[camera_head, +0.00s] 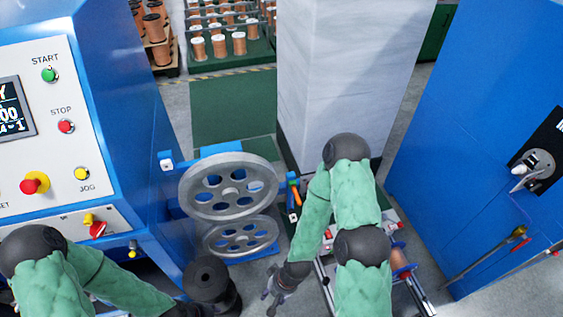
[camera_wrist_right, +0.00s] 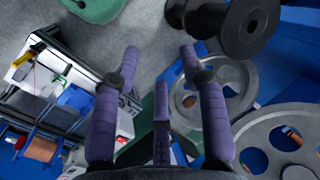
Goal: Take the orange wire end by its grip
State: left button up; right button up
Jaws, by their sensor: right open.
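A small upright orange piece (camera_head: 296,194) shows beside the pillar in the head view, close to blue and green parts. It is too small to tell whether it is the grip of the orange wire end. My right gripper (camera_head: 272,297) is low in the middle of the head view, below and left of that piece, and holds nothing. A thin red line, perhaps wire, runs by the white unit (camera_wrist_right: 30,75) at the left there. My left gripper is not visible.
Two grey spoked pulleys (camera_head: 228,186) stand left of my right arm. A copper spool (camera_head: 400,258) sits on the frame right of it. A pale pillar (camera_head: 345,80) stands behind. The blue control machine (camera_head: 125,110) is at left, a blue cabinet (camera_head: 465,120) at right.

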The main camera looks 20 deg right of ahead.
jog(key=w+d+f+t+b, duration=0.4)
jog(key=w, duration=0.5)
jog(key=n+t+h+b, duration=0.1)
jog(key=t+h+b, duration=0.5)
jog(key=t+b, duration=0.6)
send_near(299, 201)
notch_tip(299, 201, down, 2)
jog(key=w+t+p, duration=0.1)
jog(key=t+p, duration=0.1)
jog(key=shift+w+d+b, duration=0.2)
jog(key=shift+w+b, duration=0.15)
jog(key=shift+w, duration=1.15)
jog(key=shift+w+d+b, duration=0.25)
jog(key=shift+w+b, duration=0.15)
jog(key=shift+w, duration=1.1)
jog(key=shift+w+d+b, duration=0.2)
jog(key=shift+w+b, duration=0.15)
jog(key=shift+w, duration=1.15)
jog(key=shift+f, duration=0.1)
grip_shut()
